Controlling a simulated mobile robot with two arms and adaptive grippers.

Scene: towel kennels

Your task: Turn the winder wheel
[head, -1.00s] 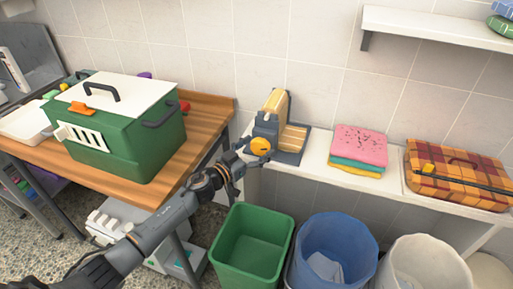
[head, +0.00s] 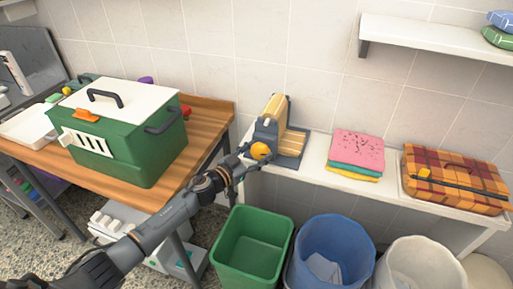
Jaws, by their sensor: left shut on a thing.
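The winder (head: 270,124) stands on the white shelf against the tiled wall, a blue-grey frame with a tan roll and a slatted tan bed. Its orange wheel (head: 260,151) is on the near left side. My left gripper (head: 247,154) reaches up to the wheel from the lower left and is shut on it. The fingertips are small in view and partly hidden by the wheel and wrist. My right gripper is not in view.
A green and white kennel (head: 122,140) sits on the wooden table at left. Folded towels (head: 356,153) and a plaid case (head: 455,180) lie on the shelf (head: 310,158). Green (head: 251,245), blue (head: 331,252) and white bins (head: 425,265) stand below.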

